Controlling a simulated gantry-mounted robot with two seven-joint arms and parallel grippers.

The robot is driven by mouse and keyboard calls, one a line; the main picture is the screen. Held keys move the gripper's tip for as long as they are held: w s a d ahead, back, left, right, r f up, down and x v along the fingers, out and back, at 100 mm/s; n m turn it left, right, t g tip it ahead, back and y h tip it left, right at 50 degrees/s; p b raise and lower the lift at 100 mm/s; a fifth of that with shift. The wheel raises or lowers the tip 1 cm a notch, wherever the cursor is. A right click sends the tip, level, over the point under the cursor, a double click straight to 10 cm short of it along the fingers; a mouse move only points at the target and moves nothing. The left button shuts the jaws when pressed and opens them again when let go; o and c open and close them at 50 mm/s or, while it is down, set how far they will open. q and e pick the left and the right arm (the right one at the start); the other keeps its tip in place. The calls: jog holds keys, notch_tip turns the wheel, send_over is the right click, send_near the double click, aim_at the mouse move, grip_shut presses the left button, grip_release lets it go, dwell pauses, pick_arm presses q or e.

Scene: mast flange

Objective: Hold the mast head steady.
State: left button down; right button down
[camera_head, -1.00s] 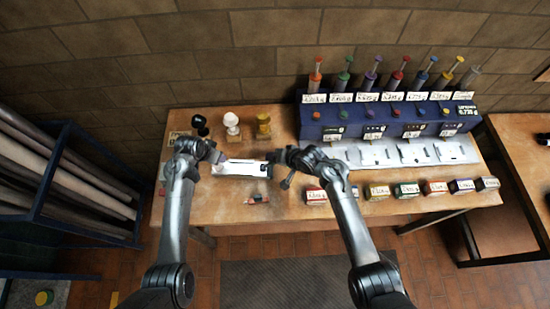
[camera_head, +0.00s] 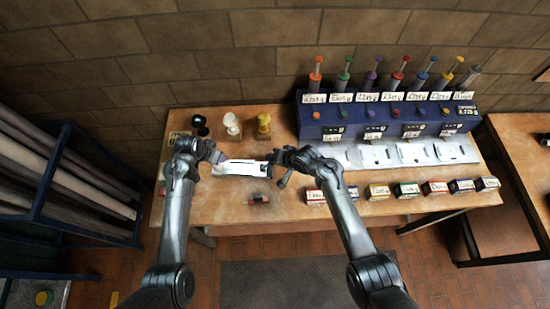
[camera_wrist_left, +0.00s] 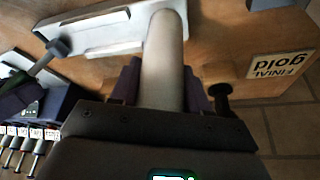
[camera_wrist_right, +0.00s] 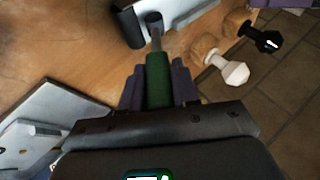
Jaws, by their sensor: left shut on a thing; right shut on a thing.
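In the left wrist view, my left gripper (camera_wrist_left: 162,92) is shut on a pale round rod (camera_wrist_left: 164,60), which looks like the mast head. The rod's far end lies against a white metal cradle (camera_wrist_left: 95,36) on the bench. In the right wrist view, my right gripper (camera_wrist_right: 158,85) is shut on a green-handled tool (camera_wrist_right: 158,78) with a grey shaft and a dark round tip. The tool's tip is near the cradle's end, beside a black cylinder (camera_wrist_right: 128,28); I cannot tell whether they touch. In the head view, the cradle (camera_head: 243,169) lies between both grippers.
Black, white and gold knobbed pieces (camera_head: 232,125) stand behind the cradle. A blue rack (camera_head: 385,118) with several coloured-handled tools stands at the right. Several small labelled boxes (camera_head: 408,189) line the front right edge.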

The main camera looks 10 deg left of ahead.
aim_at(262, 167)
jog(key=shift+a+r, duration=0.1)
jog(key=shift+a, duration=0.1)
jog(key=shift+a+r+n+h, duration=0.35)
jog(key=shift+a+h, duration=0.45)
jog(key=shift+h, duration=0.4)
jog(key=shift+s+a+r+n+h, duration=0.1)
jog(key=shift+a+n+h, duration=0.1)
jog(key=shift+a+h, duration=0.65)
jog(key=shift+s+a+r+n+h, duration=0.15)
jog(key=shift+a+h, duration=0.45)
jog(key=shift+h, duration=0.45)
pick_arm(q)
jog(key=shift+r, duration=0.1)
jog(key=shift+d, duration=0.1)
pick_arm(e)
jog(key=c, duration=0.9)
grip_release()
jog(key=shift+c, duration=0.2)
jog(key=shift+w, duration=0.1)
jog(key=shift+r, duration=0.1)
